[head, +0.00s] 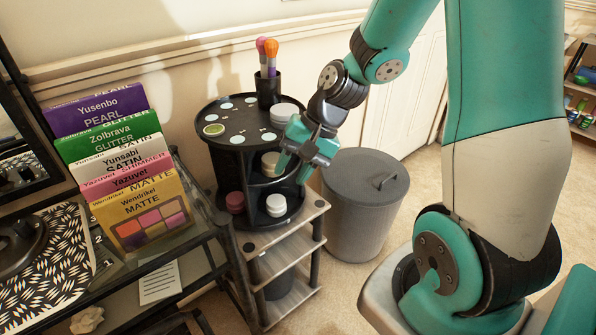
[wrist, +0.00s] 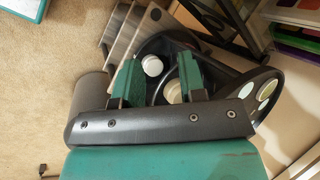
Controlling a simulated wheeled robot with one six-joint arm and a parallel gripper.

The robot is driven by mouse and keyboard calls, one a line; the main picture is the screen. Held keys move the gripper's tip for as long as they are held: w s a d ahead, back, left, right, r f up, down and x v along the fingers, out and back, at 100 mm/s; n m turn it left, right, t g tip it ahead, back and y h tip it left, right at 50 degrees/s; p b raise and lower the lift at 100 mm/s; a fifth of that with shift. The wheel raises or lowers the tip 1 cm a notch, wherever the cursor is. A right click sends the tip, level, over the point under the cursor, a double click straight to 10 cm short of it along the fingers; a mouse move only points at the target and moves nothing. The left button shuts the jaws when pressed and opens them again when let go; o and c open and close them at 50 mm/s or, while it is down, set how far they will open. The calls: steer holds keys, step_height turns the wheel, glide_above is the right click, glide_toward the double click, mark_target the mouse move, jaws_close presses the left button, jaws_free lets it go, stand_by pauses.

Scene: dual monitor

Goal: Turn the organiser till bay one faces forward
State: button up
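The organiser is a black round two-tier carousel (head: 232,139) on a small shelf stand. Its top has pale round spots, a green-lidded tin (head: 214,130) and a white-lidded jar (head: 283,113). Its lower tier holds white-lidded jars (head: 276,204) and a dark red jar (head: 235,202) between dark walls. I cannot make out any bay number. My gripper (head: 301,172) is at the carousel's right side, by the lower tier. In the wrist view its green fingers (wrist: 160,74) are apart, with the carousel and pale jars (wrist: 152,66) seen between them. I cannot tell whether a finger touches it.
A black cup with brushes (head: 268,88) stands at the carousel's back edge. A grey lidded bin (head: 364,200) is close on the right. A glass-topped table with a rack of palettes (head: 133,190) is on the left. Wooden shelves (head: 291,262) lie below the carousel.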

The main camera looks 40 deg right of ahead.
steer(key=d+f+m+t+y, duration=0.1)
steer(key=d+f+m+t, duration=0.4)
steer(key=d+m, duration=0.55)
steer(key=d+f+m+t, duration=0.5)
steer(key=d+m, duration=0.5)
steer(key=m, duration=0.1)
steer(key=x, duration=1.6)
steer(key=shift+a+f+b, duration=0.35)
steer(key=shift+a, duration=0.05)
jaws_close()
